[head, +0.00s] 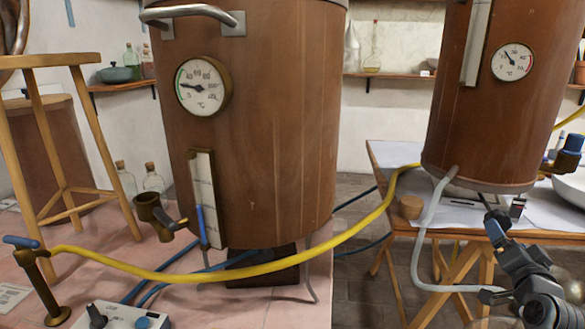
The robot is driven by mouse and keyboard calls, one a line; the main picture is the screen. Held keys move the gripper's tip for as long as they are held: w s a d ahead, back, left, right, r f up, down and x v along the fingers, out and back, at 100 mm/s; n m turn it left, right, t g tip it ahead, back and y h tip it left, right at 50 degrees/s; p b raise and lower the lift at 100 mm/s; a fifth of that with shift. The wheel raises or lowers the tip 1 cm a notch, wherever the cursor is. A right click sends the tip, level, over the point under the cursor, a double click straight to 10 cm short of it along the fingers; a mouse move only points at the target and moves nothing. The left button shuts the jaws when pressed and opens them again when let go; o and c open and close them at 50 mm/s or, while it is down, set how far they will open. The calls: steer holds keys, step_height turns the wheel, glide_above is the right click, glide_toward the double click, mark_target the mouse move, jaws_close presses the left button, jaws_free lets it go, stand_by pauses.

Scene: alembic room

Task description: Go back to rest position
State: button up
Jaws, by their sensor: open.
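My gripper (497,224) is at the lower right of the head view, at the end of my dark grey arm. It points up and away, in front of the table edge and below the right wooden vessel (492,105). It is open, and I see nothing held in it. The fingers are small and dark in this view, so their exact gap is hard to make out.
A large wooden vessel (275,120) with a round gauge (203,86) stands at the centre left. A yellow hose (270,267) crosses the view. A pale hose (419,245) hangs left of my arm. A trestle table (400,158) stands behind it.

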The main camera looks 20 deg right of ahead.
steer(key=s+a+f+n+t+y+p, duration=0.15)
steer(key=s+a+n+y+p, duration=0.35)
steer(key=a, duration=0.8)
steer(key=s+a+f+n+y+p, duration=0.1)
steer(key=s+a+f+n, duration=0.15)
steer(key=s+a, duration=0.75)
steer(key=s+a+r+n+y+p, duration=0.2)
steer(key=s+a+r, duration=0.4)
steer(key=a, duration=0.3)
steer(key=s+a+r+n+y+p, duration=0.2)
steer(key=s+a+r+n+y, duration=0.2)
steer(key=s+a+r, duration=0.3)
steer(key=s+a+n, duration=0.1)
steer(key=s+a, duration=0.1)
steer(key=a, duration=0.1)
steer(key=shift+a+p, duration=0.25)
steer(key=shift+p, duration=0.15)
